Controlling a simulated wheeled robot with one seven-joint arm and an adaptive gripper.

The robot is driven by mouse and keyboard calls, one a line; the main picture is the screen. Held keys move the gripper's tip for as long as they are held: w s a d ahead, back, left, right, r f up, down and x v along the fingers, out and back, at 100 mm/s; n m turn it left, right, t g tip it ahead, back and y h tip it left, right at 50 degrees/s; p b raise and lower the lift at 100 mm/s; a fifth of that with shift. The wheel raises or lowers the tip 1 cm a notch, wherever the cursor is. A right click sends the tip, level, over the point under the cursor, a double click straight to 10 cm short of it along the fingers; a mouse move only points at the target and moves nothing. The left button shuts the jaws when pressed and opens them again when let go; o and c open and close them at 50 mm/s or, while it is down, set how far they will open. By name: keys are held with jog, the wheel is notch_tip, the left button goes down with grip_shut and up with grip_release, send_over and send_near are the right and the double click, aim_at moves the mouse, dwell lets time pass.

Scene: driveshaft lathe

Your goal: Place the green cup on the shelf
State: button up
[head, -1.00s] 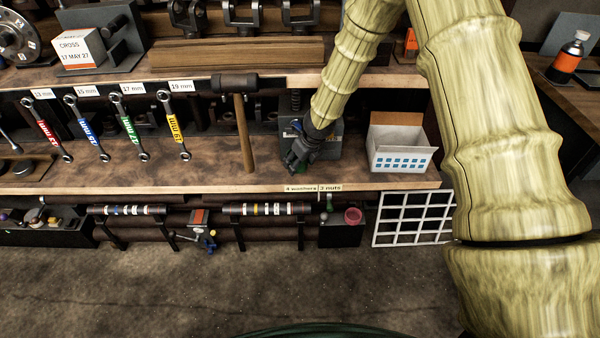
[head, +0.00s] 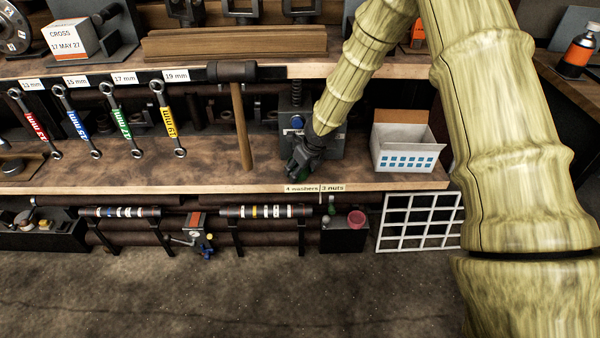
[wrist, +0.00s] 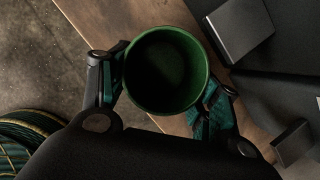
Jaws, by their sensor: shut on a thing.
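The green cup (wrist: 166,70) is between the fingers of my gripper (wrist: 163,95) in the wrist view, its open mouth facing the camera. One finger is on each side of the cup, and the inside looks dark and empty. In the head view my gripper (head: 303,165) is at the front of the wooden shelf (head: 220,178), behind the "4 washers" label. Only a bit of green shows there, so the gap between cup and shelf cannot be told.
A dark machine block (head: 325,140) stands right behind my gripper. A white box (head: 405,148) is to the right, and a hammer (head: 242,125) to the left. Wrenches (head: 167,120) hang farther left.

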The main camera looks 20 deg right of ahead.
jog(key=shift+r, duration=0.1)
jog(key=o, duration=1.2)
